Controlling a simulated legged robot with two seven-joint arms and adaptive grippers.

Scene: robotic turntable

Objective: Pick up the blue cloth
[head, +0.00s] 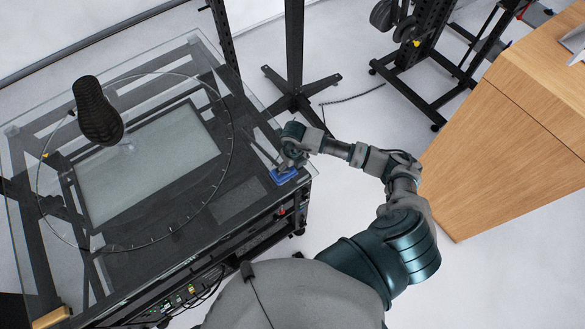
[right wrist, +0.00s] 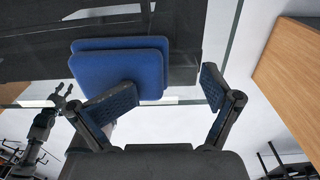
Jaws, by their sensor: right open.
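The blue cloth (head: 284,176) lies folded on the near right corner of the glass-topped table (head: 218,62). In the right wrist view the blue cloth (right wrist: 118,68) shows as a flat, layered pad at upper left, beyond my fingers. My right gripper (head: 287,163) is right by the cloth and partly covers it in the head view. In the right wrist view my right gripper (right wrist: 163,93) is open, its left finger overlapping the cloth's lower edge in the picture, its right finger clear of it. I cannot tell whether they touch. My left gripper is not identifiable in the head view.
A round clear turntable disc with a dark shoe (head: 98,110) above it takes up the table. A wooden cabinet (head: 515,130) stands at right, with black stands behind. A grey claw-ended arm (right wrist: 55,110) shows at left in the right wrist view; I cannot tell whose.

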